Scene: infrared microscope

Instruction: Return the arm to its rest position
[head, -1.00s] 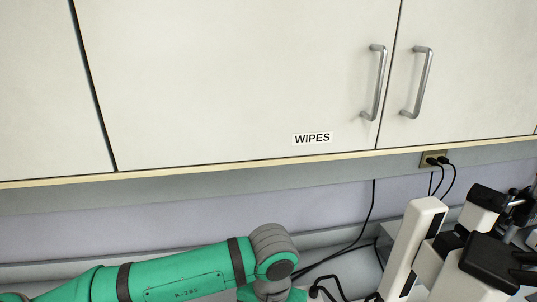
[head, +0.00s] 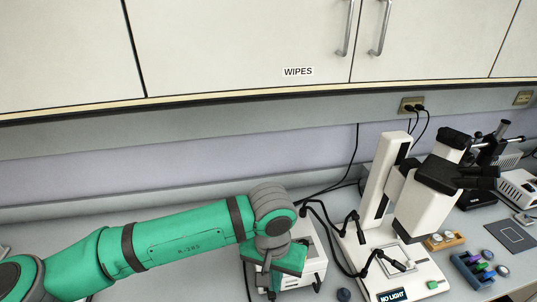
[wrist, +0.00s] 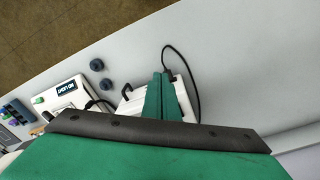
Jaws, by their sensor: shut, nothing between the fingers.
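My green arm (head: 180,238) stretches in from the lower left in the head view. It bends down at a grey joint (head: 270,212), and its end hangs over a white box (head: 312,262) on the bench. In the wrist view, my gripper (wrist: 159,78) shows as narrow green fingers close together, with nothing held. They lie in front of the white box (wrist: 133,104); whether they touch it I cannot tell. A broad green part of my arm with a dark band fills the lower wrist view.
The white microscope (head: 425,215), with a "NO LIGHT" display (head: 392,295), stands right of the arm. A black cable (head: 328,228) runs between it and the box. A coloured-item rack (head: 470,268) sits farther right. Cabinets (head: 240,45) hang above. Brown floor (wrist: 60,35) lies beyond the bench edge.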

